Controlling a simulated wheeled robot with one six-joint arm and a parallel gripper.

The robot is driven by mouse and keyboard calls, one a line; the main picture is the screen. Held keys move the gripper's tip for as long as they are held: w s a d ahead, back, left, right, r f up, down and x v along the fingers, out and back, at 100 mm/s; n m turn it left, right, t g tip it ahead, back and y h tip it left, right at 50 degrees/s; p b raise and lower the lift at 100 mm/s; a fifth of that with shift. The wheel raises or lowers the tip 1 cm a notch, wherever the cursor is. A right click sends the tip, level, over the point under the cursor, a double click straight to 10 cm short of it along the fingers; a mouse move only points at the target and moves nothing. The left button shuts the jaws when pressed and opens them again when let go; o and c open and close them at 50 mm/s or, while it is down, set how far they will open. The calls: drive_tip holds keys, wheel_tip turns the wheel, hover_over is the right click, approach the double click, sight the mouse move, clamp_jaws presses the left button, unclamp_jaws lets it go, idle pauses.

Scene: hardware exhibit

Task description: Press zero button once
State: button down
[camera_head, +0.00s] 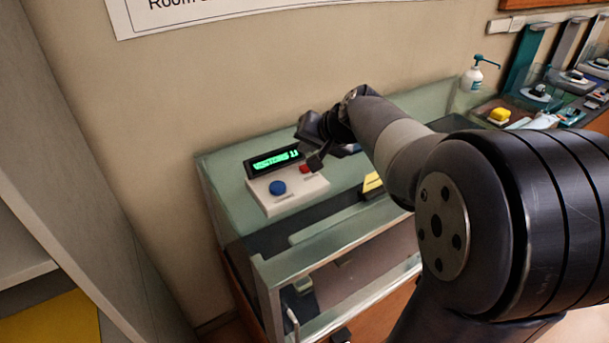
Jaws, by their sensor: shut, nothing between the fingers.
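A white button box (290,194) stands on a glass-topped display case. It carries a large round blue button (277,188) on its left and a smaller red button (305,169) on its right. Behind them is a black display (273,160) lit green; its text is too small to read. The labels by the buttons are also unreadable, so I cannot tell which is the zero button. My gripper (316,162) is shut and empty, its tip right beside the red button at the box's right edge. I cannot tell whether it touches the button.
The glass display case (225,200) has a raised front frame. A yellow sign (372,182) lies right of the box. A white pump bottle (472,76) and several exhibits stand at the back right. A grey panel is close on the left.

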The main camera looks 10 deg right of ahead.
drive_tip(key=shift+f+b, duration=0.75)
drive_tip(key=shift+f, duration=0.45)
drive_tip(key=shift+f, duration=0.15)
idle(1.0)
drive_tip(key=shift+f+b, duration=0.25)
drive_tip(key=shift+b, duration=0.25)
drive_tip(key=shift+f+b, duration=0.5)
idle(0.4)
idle(0.3)
drive_tip(key=shift+r+p, duration=0.65)
drive_tip(key=shift+r, duration=0.25)
drive_tip(key=shift+r, duration=0.1)
wheel_tip(320, 180, up, 5)
drive_tip(key=p, duration=0.3)
drive_tip(key=shift+p, duration=0.35)
